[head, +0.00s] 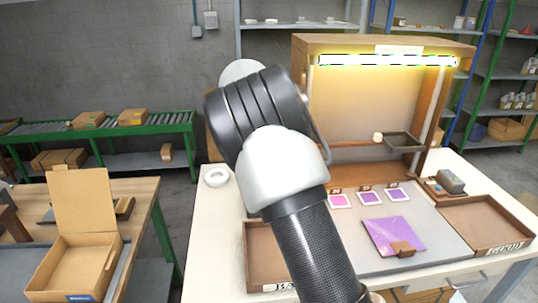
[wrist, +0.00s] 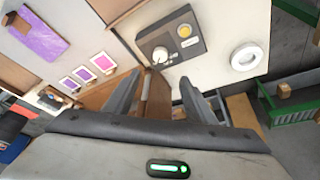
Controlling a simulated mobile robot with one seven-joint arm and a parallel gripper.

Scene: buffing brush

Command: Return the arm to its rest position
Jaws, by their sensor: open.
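My arm (head: 290,180) rises through the middle of the head view, bent over the workbench. My gripper is hidden behind it there. In the wrist view my gripper (wrist: 155,92) shows two dark fingers spread apart, with nothing held between them. A purple panel (head: 378,234) lies on the grey mat, with a small brown block (head: 402,248) on its front part. The panel also shows at the upper left of the wrist view (wrist: 42,36), well away from the fingers.
A wooden lit booth (head: 330,43) stands at the back of the bench. Brown trays lie at left (head: 262,250) and right (head: 485,222). A control box (wrist: 168,38) and a white ring (head: 216,176) are near my arm. An open cardboard box (head: 85,265) stands on the left table.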

